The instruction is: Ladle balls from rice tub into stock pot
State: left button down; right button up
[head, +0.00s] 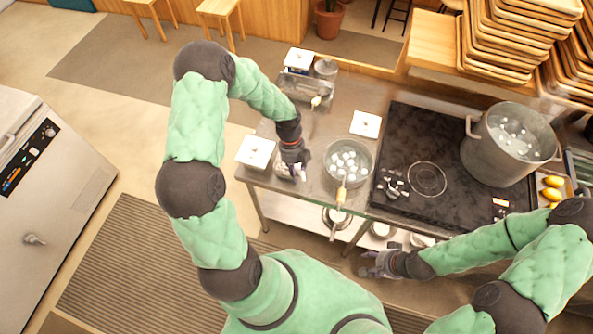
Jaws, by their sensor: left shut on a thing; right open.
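The rice tub (371,172) is a round metal tub on the counter with white balls in it. A ladle (340,197) with a yellowish part near the rim leans in it, its handle reaching over the counter's front edge. The stock pot (487,160) is a large two-handled metal pot at the right of the cooktop, with several white balls showing inside. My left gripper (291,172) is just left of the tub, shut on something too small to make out. My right gripper (374,266) is open and empty, in front of the counter and below the tub in the picture.
White square lidded containers (256,151) stand on the counter, one (366,124) behind the tub. The black cooktop (440,130) lies between tub and pot. Stacked wooden trays (500,45) stand behind the pot, and yellow fruit (553,187) lies beside it. Bowls sit under the counter.

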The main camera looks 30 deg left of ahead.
pick_arm(q)
notch_tip(320, 180, down, 2)
jog(key=shift+f+b, duration=0.1)
jog(key=shift+b, duration=0.55)
jog(key=shift+w+a+f+t+y+b, duration=0.2)
jog(key=shift+f+b, duration=0.3)
jog(key=shift+b, duration=0.5)
jog(key=shift+w+a+f+t+y+b, duration=0.15)
jog(key=shift+f+y+b, duration=0.3)
jog(key=shift+b, duration=0.6)
jog(key=shift+a+f+t+y+b, duration=0.2)
jog(key=shift+f+b, duration=0.35)
jog(key=shift+b, duration=0.45)
jog(key=shift+d, duration=0.1)
jog(key=b, duration=0.1)
jog(key=r+t+y+b, duration=0.1)
jog(key=r+b, duration=0.1)
jog(key=shift+s+d+t, duration=0.25)
jog(key=shift+d, duration=0.1)
jog(key=shift+r+y+p, duration=0.35)
jog(key=shift+r+p, duration=0.85)
jog(key=shift+r, duration=0.75)
jog(key=shift+s+f, duration=0.1)
jog(key=shift+s, duration=0.1)
